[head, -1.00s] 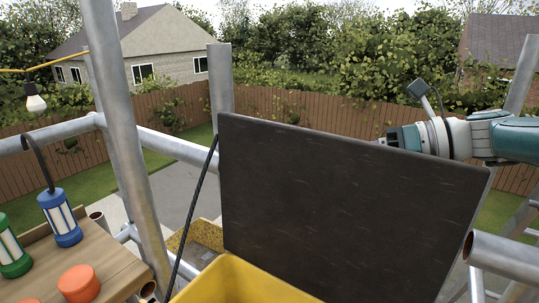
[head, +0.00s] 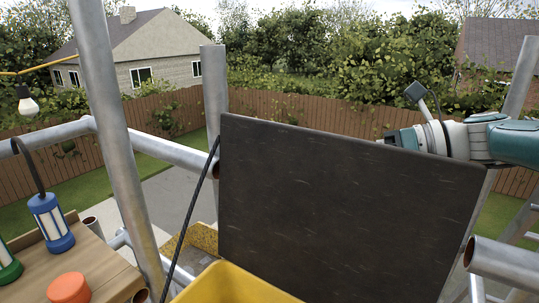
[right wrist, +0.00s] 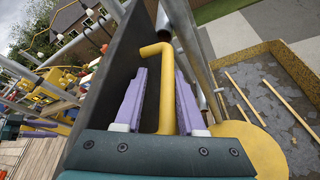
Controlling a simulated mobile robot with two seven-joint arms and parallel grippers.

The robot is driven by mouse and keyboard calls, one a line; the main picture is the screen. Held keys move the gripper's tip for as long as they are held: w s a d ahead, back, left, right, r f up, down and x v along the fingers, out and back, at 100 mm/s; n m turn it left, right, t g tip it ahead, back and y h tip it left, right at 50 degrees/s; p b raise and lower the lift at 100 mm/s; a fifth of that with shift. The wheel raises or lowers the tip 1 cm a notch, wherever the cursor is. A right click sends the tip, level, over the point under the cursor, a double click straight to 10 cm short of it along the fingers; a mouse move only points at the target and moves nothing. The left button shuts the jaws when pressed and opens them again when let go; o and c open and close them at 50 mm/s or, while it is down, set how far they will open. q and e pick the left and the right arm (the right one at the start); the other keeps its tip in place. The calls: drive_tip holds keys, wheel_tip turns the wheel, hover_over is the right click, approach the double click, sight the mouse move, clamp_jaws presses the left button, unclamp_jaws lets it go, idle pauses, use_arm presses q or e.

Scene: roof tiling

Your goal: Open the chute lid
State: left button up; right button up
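The chute lid (head: 340,200) is a large dark panel standing steeply upright over the yellow chute (head: 235,285) in the head view. In the right wrist view the lid (right wrist: 118,75) is at the left, with its bent yellow handle (right wrist: 166,90) on the side facing my gripper. My right gripper (right wrist: 160,88) has its two purple fingers on either side of the handle. A gap shows between the left finger and the handle. In the head view my right arm reaches behind the lid, which hides the fingers. My left gripper is in neither current view.
A wooden shelf (head: 105,278) at the left carries a blue lantern (head: 50,222), a green one and an orange tub (head: 69,288). Scaffold poles (head: 115,150) stand close beside the lid. A black cord (head: 190,222) runs down along the lid's left edge.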

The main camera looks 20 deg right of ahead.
drive_tip(key=shift+o, duration=0.4)
drive_tip(key=shift+r, duration=0.1)
drive_tip(key=shift+s+d+r+p, duration=0.15)
drive_tip(key=shift+s+d+p, duration=0.1)
drive_tip(key=shift+d+p, duration=0.1)
drive_tip(key=p+v, duration=0.2)
drive_tip(key=v, duration=0.7)
drive_tip(key=shift+p, duration=0.4)
